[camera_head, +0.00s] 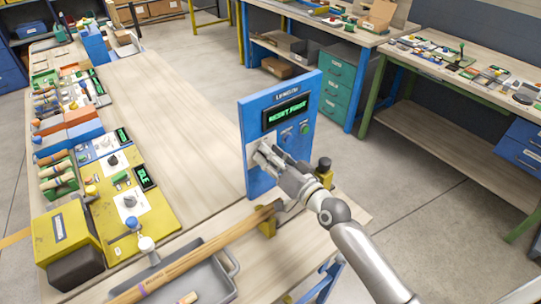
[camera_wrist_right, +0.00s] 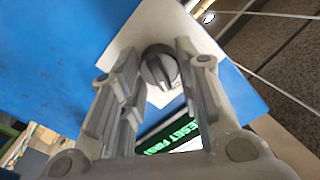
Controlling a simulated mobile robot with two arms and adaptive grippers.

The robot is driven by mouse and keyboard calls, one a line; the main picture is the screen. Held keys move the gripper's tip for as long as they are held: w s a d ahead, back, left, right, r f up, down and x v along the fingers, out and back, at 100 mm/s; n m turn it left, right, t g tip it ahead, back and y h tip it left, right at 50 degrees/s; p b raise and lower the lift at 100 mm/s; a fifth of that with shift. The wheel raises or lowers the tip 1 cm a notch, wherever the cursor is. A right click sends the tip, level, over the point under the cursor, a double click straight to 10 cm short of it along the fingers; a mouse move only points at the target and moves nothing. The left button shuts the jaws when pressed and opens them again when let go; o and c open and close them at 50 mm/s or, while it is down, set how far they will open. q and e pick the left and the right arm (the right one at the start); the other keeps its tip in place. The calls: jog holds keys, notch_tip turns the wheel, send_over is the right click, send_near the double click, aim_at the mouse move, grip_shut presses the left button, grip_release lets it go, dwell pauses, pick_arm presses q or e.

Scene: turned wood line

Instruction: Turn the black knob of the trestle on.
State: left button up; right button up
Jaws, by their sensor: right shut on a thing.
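A blue upright panel (camera_head: 255,182) stands on the wooden bench, with a dark display (camera_head: 288,110) in green letters; in the wrist view the display (camera_wrist_right: 170,140) reads RESET FIRST. The black knob (camera_wrist_right: 158,68) sits on a pale plate (camera_wrist_right: 130,40) on this panel, its ridge tilted from straight up in the wrist view. My right gripper (camera_head: 260,155) is at the plate, with its fingers (camera_wrist_right: 157,56) on both sides of the knob, shut on it. The fingers hide the knob in the head view. My left gripper is not in view.
A yellow unit (camera_head: 160,205) with black dials stands at left. A grey tray (camera_head: 215,285) and a wooden bar (camera_head: 190,260) lie in front. The bench middle (camera_head: 175,110) is clear.

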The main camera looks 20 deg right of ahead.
dwell(0.3)
jog(key=o, duration=1)
jog(key=v, duration=1.2)
